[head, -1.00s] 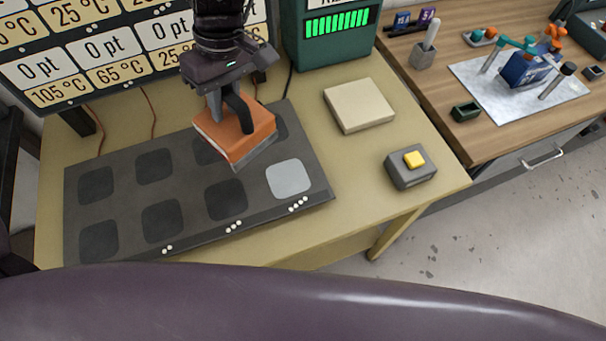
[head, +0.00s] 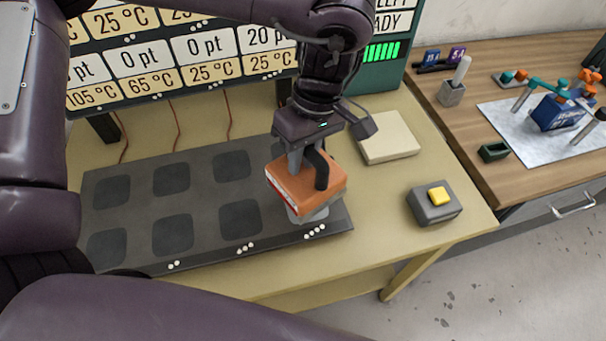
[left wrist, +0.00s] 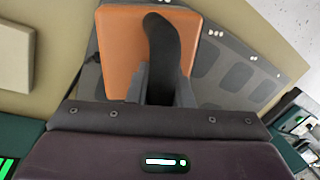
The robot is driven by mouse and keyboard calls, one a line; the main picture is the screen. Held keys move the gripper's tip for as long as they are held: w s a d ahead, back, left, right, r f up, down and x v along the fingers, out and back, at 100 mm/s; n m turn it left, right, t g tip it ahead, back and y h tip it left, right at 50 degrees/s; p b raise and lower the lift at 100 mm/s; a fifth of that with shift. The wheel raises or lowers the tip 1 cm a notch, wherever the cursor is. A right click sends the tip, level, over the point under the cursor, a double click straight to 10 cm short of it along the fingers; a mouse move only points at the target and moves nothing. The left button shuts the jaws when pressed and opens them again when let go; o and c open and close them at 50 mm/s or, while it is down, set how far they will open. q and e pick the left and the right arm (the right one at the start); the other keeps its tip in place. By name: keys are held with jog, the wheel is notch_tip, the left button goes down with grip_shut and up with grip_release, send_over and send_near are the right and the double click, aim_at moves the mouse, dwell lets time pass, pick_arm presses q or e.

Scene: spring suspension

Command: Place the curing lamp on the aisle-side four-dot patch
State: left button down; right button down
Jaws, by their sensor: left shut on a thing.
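The curing lamp (head: 290,188) is an orange block with a pale grey underside. My left gripper (head: 312,172) is shut on its dark top handle, and the lamp is tilted in the head view. In the left wrist view the lamp's orange top (left wrist: 122,50) and the dark handle (left wrist: 162,45) fill the middle. My right gripper is not in view.
A beige block (head: 389,138) and a grey box with a yellow button (head: 436,203) stand right of the mat. A board of temperature cards (head: 180,60) and a green display unit (head: 385,62) stand behind. A wooden table (head: 470,125) with small items is at the right.

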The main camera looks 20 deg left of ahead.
aim_at(305, 168)
pick_arm(q)
jog(key=shift+w+f, duration=0.1)
jog(key=shift+f, duration=0.75)
notch_tip(305, 168, down, 3)
jog(key=shift+f, duration=0.4)
jog(key=shift+f, duration=0.2)
jog(key=c, duration=1.3)
grip_release()
jog(key=r, duration=0.4)
jog(key=w+d+r, duration=0.1)
jog(key=r, duration=0.3)
jog(key=w+r, duration=0.1)
jog(key=r, duration=0.3)
jog(key=shift+d+r, duration=0.1)
jog(key=shift+d, duration=0.05)
